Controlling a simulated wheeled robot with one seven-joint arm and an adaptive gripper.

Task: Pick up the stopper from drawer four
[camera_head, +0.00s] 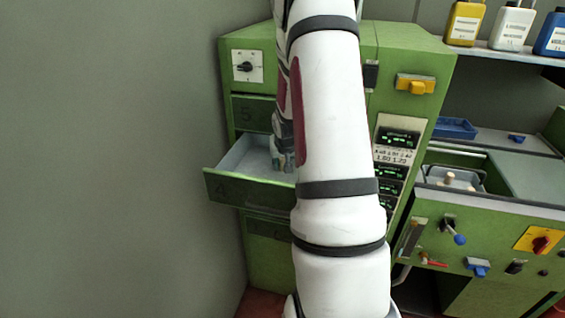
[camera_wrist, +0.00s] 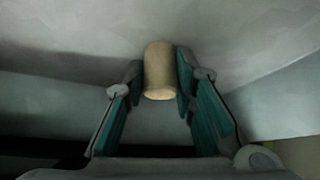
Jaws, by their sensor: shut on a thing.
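The cork stopper (camera_wrist: 159,72) is a tan cylinder in the middle of the wrist view. My gripper (camera_wrist: 160,85) has one teal-padded finger on each side of it and is shut on it. The grey inside of the drawer surrounds them; I cannot tell whether the stopper is lifted off the drawer floor. In the head view, drawer four (camera_head: 235,189) is pulled open from the green cabinet, with a "4" on its front. My gripper reaches into it, mostly hidden behind my white arm, and the stopper is hidden there.
Closed drawer five (camera_head: 255,113) lies just above the open drawer. A grey wall (camera_head: 110,160) stands close on the left. On the right are a green machine with knobs (camera_head: 480,250), a blue tray (camera_head: 455,128) and a shelf with several bottles (camera_head: 511,27).

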